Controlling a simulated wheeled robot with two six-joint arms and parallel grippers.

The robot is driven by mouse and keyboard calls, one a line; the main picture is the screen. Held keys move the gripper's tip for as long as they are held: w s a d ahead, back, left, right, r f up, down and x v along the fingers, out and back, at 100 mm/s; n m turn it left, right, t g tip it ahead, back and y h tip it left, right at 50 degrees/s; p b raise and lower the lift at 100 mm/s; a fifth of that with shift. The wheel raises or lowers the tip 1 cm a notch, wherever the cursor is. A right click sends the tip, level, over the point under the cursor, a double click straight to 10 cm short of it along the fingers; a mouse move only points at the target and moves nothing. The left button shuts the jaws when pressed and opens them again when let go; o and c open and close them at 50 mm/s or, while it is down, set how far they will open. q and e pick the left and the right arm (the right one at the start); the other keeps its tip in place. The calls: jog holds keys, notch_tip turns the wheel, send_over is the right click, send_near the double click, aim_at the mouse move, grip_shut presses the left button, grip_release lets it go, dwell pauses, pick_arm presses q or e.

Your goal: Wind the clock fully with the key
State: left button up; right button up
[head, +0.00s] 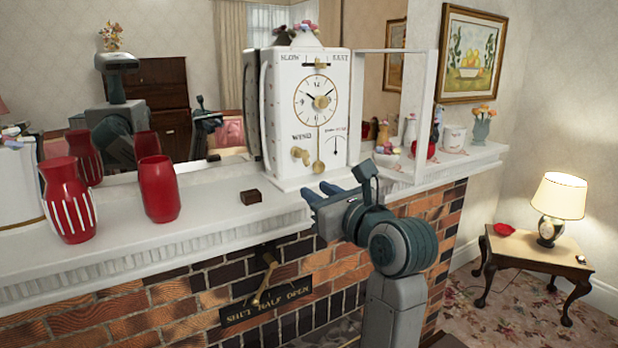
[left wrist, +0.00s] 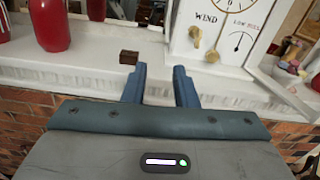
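The white clock (head: 306,112) stands on the mantel, its glass-framed door swung open to the right. A brass key (head: 300,155) sits at the WIND mark low on its face; it also shows in the left wrist view (left wrist: 195,36). A brass pendulum (head: 318,166) hangs beside the key. A small gauge (head: 336,145) is right of it; its needle looks near upright. My left gripper (head: 325,192) is just in front of the mantel edge, below and apart from the key. In the left wrist view its blue fingers (left wrist: 160,85) are spread with nothing between them. My right gripper is not in view.
A small dark brown block (head: 251,197) lies on the mantel (head: 215,210) left of the clock. Red vases (head: 159,189) stand farther left. Cups and ornaments stand at right behind the open door frame (head: 424,110). A brass damper handle (head: 265,278) projects from the bricks below.

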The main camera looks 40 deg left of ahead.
pick_arm(q)
jog(key=shift+w, duration=0.3)
jog(key=shift+w+d+r, duration=0.1)
jog(key=shift+w+d, duration=0.05)
jog(key=shift+w, duration=0.35)
jog(key=shift+w+d+b, duration=0.1)
jog(key=shift+w+b, duration=0.2)
jog(key=shift+w+d+r+b, duration=0.15)
jog(key=shift+w+d, duration=0.1)
jog(key=shift+w, duration=0.65)
jog(key=shift+w+d+b, duration=0.2)
jog(key=shift+w+d, duration=0.05)
jog(key=shift+w, duration=0.6)
jog(key=shift+w+d+r+b, duration=0.15)
jog(key=shift+w+d, duration=0.1)
jog(key=shift+w, duration=0.65)
jog(key=shift+w, duration=0.1)
